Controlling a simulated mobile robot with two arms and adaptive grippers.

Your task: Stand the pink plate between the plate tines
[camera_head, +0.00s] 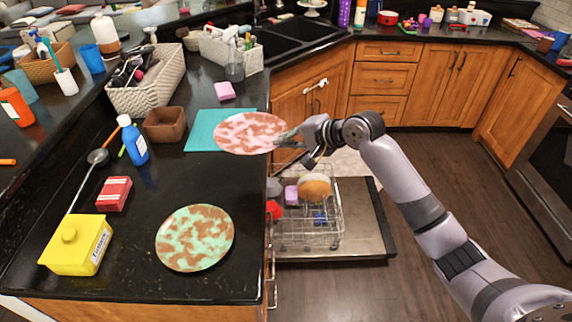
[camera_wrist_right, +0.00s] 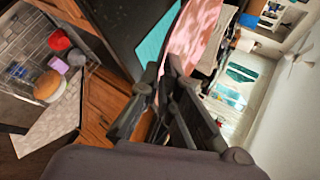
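The pink plate (camera_head: 250,132) with brown patches is near the counter's edge, roughly flat, over part of a teal mat. My right gripper (camera_head: 286,140) is shut on the plate's right rim. In the right wrist view, the plate (camera_wrist_right: 192,38) runs up from between the fingertips (camera_wrist_right: 168,72). The wire dishwasher rack (camera_head: 308,238) is pulled out below and nearer. Its tines are too fine to tell apart. It also shows at the left of the right wrist view (camera_wrist_right: 28,52). My left gripper is not in view.
A green and brown plate (camera_head: 195,238) lies on the counter. The rack holds an orange-brown bowl (camera_head: 314,187), a pink item (camera_head: 291,195), a red item (camera_head: 273,210) and a blue item (camera_head: 320,218). The teal mat (camera_head: 203,130) and a brown box (camera_head: 165,124) are beside the pink plate.

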